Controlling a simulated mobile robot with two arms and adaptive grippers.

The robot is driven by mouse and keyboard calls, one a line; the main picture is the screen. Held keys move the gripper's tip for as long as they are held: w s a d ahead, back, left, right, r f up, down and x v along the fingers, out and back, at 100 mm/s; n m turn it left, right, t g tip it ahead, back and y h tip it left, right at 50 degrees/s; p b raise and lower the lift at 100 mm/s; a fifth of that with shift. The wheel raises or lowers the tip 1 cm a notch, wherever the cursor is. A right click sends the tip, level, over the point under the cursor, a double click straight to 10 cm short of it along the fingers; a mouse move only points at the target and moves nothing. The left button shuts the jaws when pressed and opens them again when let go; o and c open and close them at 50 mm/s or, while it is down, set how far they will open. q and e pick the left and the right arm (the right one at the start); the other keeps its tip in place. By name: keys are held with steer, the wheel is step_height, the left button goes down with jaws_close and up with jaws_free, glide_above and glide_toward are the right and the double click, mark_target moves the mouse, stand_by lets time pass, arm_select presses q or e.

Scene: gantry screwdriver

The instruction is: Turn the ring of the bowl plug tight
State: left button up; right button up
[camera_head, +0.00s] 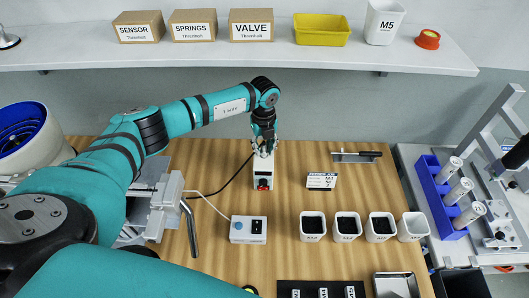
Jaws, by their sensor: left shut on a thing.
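A small white box (263,172) with a dark front panel and a red knob stands on the wooden table. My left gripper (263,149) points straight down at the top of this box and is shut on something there. A black cable (233,176) runs from this spot down to the left, so the held thing looks like the bowl plug. The plug and its ring are mostly hidden by the fingers and too small to make out. I cannot tell how the ring sits. My right gripper is not in view.
A white bowl with blue inside (22,128) stands at the left. A control box (248,230) with a white cable, a label card (321,181) and several white bins (347,226) stand on the table. A blue rack (447,197) is at the right, a shelf (260,55) behind.

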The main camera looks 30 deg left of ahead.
arm_select(q)
steer(key=m+b, duration=0.1)
steer(key=m, duration=0.2)
steer(key=shift+w+f, duration=0.1)
steer(key=shift+m+b, duration=0.3)
steer(key=shift+m, duration=0.6)
steer(key=m+b, duration=0.2)
steer(key=m, duration=0.2)
steer(key=shift+f, duration=0.1)
steer(key=m+b, duration=0.1)
steer(key=m, duration=0.2)
steer(key=shift+r+m+b, duration=0.25)
steer(key=shift+m+b, duration=0.05)
steer(key=shift+b, duration=0.05)
steer(key=o, duration=0.8)
steer(key=shift+c, duration=0.2)
steer(key=shift+r+p, duration=1.95)
steer(key=shift+r, duration=1.05)
